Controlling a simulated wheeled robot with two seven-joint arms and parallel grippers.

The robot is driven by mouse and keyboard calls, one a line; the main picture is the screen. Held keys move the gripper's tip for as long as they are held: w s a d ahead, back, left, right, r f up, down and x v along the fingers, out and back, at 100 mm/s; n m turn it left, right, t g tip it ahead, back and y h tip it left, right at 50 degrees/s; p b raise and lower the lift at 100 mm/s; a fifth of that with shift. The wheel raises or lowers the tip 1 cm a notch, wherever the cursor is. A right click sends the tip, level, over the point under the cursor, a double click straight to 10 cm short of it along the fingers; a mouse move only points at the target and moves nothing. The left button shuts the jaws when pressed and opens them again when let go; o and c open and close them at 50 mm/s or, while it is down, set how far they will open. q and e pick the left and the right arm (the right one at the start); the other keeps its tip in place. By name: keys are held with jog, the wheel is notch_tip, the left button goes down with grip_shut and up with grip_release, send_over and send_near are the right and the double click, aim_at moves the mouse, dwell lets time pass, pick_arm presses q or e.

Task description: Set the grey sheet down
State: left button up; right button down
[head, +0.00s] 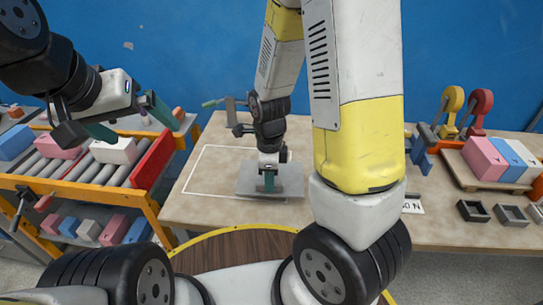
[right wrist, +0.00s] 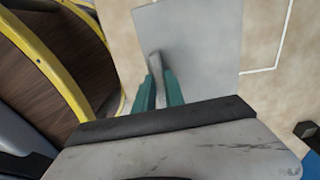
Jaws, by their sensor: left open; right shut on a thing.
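The flat grey sheet (head: 290,179) is over the worktable in the head view, covering the right part of a white outlined rectangle (head: 193,170). My right gripper (head: 268,184) is shut on the sheet near its front edge. In the right wrist view the sheet (right wrist: 205,40) spreads beyond the green fingers (right wrist: 159,90), with a raised grey piece (right wrist: 155,64) between them. A dark line shows under the sheet's front edge; whether it touches the table is unclear. My left gripper (head: 130,120) is open and empty above the roller rack at left.
The roller rack (head: 75,172) at left holds coloured blocks. A clamp-like tool (head: 228,104) stands behind the outline. Tape dispensers (head: 452,104), coloured blocks (head: 497,160) and small dark trays (head: 472,211) are at right. The left part of the outline is clear.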

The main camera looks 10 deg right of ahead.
jog(key=shift+a, duration=0.15)
jog(key=shift+m, duration=0.3)
jog(key=w+a, duration=0.3)
jog(key=w+a+f, duration=0.1)
jog(key=w+a, duration=0.6)
jog(key=w, duration=0.1)
jog(key=shift+w+a+f, duration=0.15)
jog(key=shift+w+f, duration=0.1)
jog(key=shift+f, duration=0.05)
jog(key=shift+a+f, duration=0.1)
jog(key=shift+f, duration=1.65)
jog(key=shift+f, duration=0.1)
jog(key=c, duration=1.7)
grip_release()
jog(key=o, duration=0.3)
